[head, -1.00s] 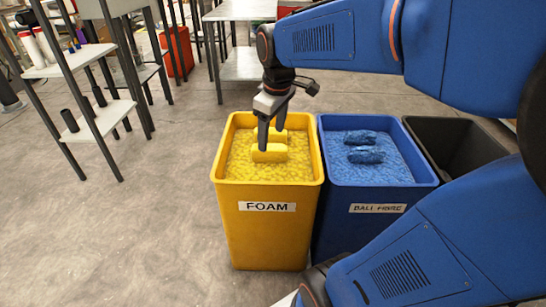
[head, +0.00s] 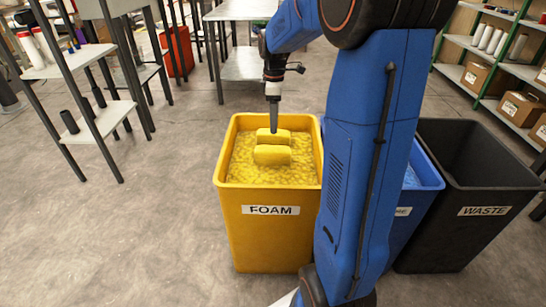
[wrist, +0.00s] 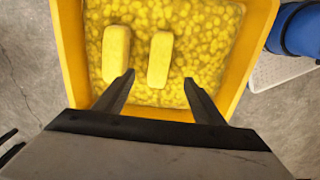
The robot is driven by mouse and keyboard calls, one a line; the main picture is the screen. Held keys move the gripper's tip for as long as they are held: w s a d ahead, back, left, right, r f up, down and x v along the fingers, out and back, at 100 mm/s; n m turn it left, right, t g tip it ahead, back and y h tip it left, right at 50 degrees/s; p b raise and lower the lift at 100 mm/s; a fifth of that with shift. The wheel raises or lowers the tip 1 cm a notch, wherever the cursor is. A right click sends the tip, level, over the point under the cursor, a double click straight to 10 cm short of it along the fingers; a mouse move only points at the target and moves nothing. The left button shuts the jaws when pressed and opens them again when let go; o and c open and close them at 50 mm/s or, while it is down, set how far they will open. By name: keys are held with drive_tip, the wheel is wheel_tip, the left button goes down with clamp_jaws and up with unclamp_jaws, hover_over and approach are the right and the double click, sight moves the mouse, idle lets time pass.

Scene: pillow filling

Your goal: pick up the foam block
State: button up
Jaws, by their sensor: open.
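Two yellow foam blocks lie on loose foam bits inside the yellow FOAM bin (head: 230,200). The front block (head: 272,155) and the back block (head: 273,135) lie side by side in the head view. My gripper (head: 274,130) points down over the bin, its fingers lined up one behind the other and partly covering the back block. In the wrist view my gripper (wrist: 159,78) is open and empty. The right-hand block (wrist: 159,60) lies between the lines of the fingers, and the left-hand block (wrist: 116,55) lies outside them. The height of the fingertips above the blocks is unclear.
A blue bin (head: 425,172), mostly hidden by my arm, stands right of the yellow bin. A black WASTE bin (head: 480,200) stands beyond it. A rack (head: 85,90) stands at the left, with clear floor between. The bin's rim surrounds the blocks.

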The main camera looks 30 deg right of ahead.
drive_tip(key=shift+w+a+f, duration=0.1)
drive_tip(key=shift+f, duration=3.55)
drive_tip(key=shift+w+a+f, duration=0.1)
drive_tip(key=shift+f, duration=3.55)
drive_tip(key=c, duration=1.2)
drive_tip(key=shift+o, duration=0.2)
drive_tip(key=shift+r, duration=0.15)
wheel_tip(320, 180, up, 10)
drive_tip(key=shift+s, duration=0.15)
